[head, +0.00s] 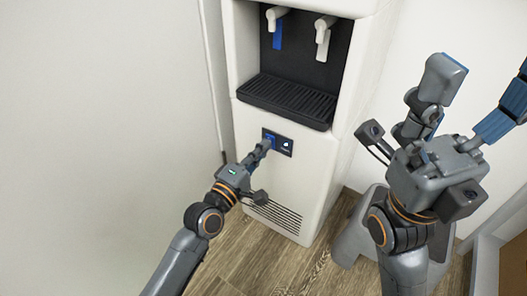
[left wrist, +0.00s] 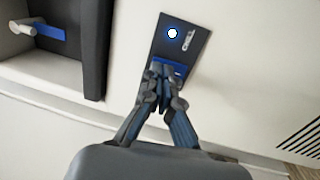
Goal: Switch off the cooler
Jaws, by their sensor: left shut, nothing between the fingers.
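The cooler (head: 310,185) is a tall white dispenser. A dark control panel (head: 280,142) is on its front below the drip tray; it also shows in the left wrist view (left wrist: 188,48). On the panel are a glowing white-blue light (left wrist: 172,33) and a blue switch (left wrist: 179,68), partly hidden by my fingers. My left gripper (head: 267,144) is shut and empty, its fingertips at the switch; in the left wrist view they overlap its lower part (left wrist: 162,70). I cannot tell whether they press it. My right gripper (head: 484,68) is open, raised to the right of the cooler.
Above the panel are a black slotted drip tray (head: 287,100) and two taps, one with a blue lever (head: 278,34) and one white (head: 323,38). A vent grille (head: 275,212) is low on the front. A grey object stands on the wood floor (head: 285,267) at right.

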